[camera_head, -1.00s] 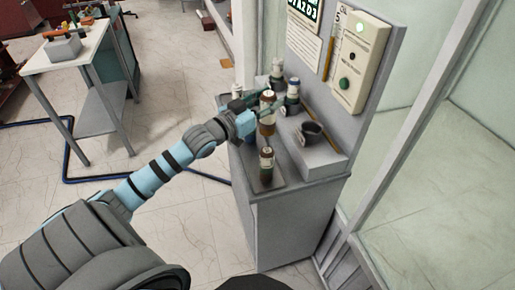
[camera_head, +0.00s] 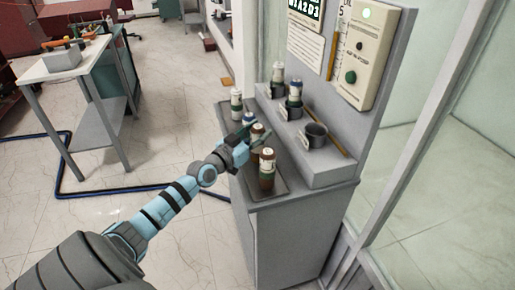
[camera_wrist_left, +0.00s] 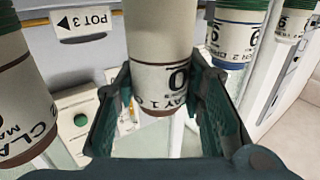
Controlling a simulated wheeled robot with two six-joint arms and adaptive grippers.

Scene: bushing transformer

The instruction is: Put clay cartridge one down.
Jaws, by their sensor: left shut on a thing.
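Clay cartridge one (camera_head: 257,131) is a brown cartridge with a pale label, and the label reads "CLAY 1" in the left wrist view (camera_wrist_left: 163,78). My left gripper (camera_head: 251,138) is shut around it, with one dark finger on each side. It is upright over the left part of the grey bench top (camera_head: 283,197), behind a similar brown cartridge (camera_head: 267,170). The gripper and that cartridge hide its base, so I cannot tell whether it touches the surface. My right gripper is not in view.
A white cartridge (camera_head: 236,104) stands at the bench's far left. A control panel (camera_head: 362,55) rises behind.

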